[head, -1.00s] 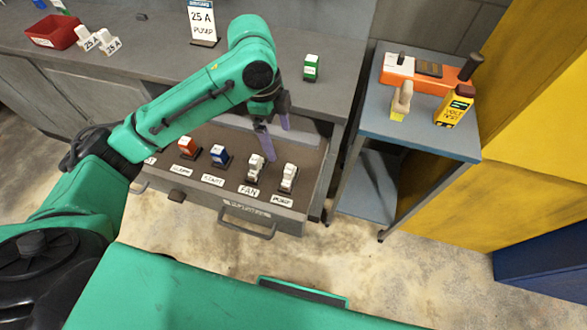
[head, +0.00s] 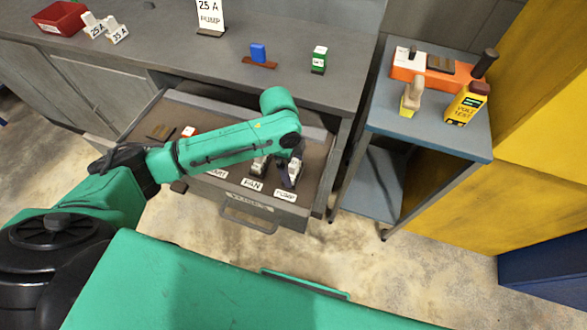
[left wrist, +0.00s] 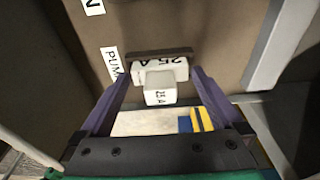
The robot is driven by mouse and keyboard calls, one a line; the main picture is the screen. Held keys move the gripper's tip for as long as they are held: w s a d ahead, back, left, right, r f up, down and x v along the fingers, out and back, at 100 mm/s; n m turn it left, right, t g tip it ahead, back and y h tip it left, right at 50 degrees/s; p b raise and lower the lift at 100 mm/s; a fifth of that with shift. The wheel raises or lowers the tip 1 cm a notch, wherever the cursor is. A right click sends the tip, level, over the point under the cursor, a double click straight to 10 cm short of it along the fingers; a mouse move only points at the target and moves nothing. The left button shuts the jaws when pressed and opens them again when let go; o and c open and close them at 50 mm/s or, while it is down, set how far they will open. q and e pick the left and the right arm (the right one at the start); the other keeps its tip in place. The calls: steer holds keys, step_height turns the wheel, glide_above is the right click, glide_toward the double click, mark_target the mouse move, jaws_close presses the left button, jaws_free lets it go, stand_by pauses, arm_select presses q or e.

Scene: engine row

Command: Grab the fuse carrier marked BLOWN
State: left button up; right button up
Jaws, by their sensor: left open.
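A white fuse carrier (head: 293,170) stands in the drawer behind the PUMP label. In the left wrist view this carrier (left wrist: 160,90) shows "25 A" on its faces; I cannot read BLOWN on any carrier. My left gripper (head: 291,174) is down in the drawer at this carrier. In the left wrist view its purple fingers (left wrist: 161,78) are open, one on each side of the carrier, with gaps visible. My right gripper is not in view.
On the bench stand a green carrier (head: 319,60), a blue piece (head: 258,53), a 25 A PUMP sign (head: 210,15), white 25 A and 35 A blocks (head: 107,29) and a red bin (head: 60,18). A side cart (head: 385,125) holds a yellow tester (head: 466,104). My arm hides part of the drawer (head: 240,188).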

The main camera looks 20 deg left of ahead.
arm_select(q)
steer(key=c, duration=1.2)
steer(key=shift+o, duration=0.2)
steer(key=shift+r, duration=0.1)
